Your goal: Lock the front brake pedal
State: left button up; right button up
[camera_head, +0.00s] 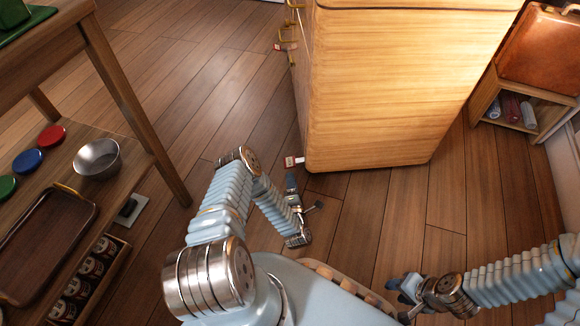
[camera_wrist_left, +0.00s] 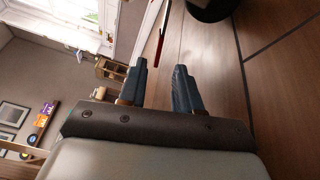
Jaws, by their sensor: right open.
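The wooden cabinet (camera_head: 390,85) stands on the floor at the top middle of the head view. A small white and red piece (camera_head: 293,161) sticks out at its lower near left corner; I cannot tell whether it is the brake pedal or a tag. My left gripper (camera_head: 303,196) is open and empty, just below that corner, apart from it. Its spread fingers also show in the left wrist view (camera_wrist_left: 157,82). There, a thin red and dark bar (camera_wrist_left: 161,40) lies beyond the fingertips. My right gripper (camera_head: 401,296) is open and empty at the lower right.
A wooden shelf unit (camera_head: 120,88) with a metal bowl (camera_head: 97,158) stands left. A low shelf (camera_head: 541,94) stands right. Bare wooden floor (camera_head: 228,92) lies between. A dark round object (camera_wrist_left: 210,8) tops the wrist view.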

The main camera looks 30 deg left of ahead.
pick_arm(q)
jog(key=p+v, duration=0.1)
jog(key=v, duration=0.1)
jog(key=p+v, duration=0.1)
jog(key=p, duration=0.1)
jog(key=shift+s+d+r, duration=0.2)
jog(key=shift+s+r, duration=0.05)
jog(key=shift+s, duration=0.1)
jog(key=shift+s+d+f+p, duration=0.15)
jog(key=shift+s+d+p, duration=0.25)
jog(key=shift+p, duration=0.15)
jog(key=shift+f, duration=0.1)
pick_arm(e)
notch_tip(320, 180, up, 5)
jog(key=shift+d+r, duration=0.1)
jog(key=shift+r, duration=0.05)
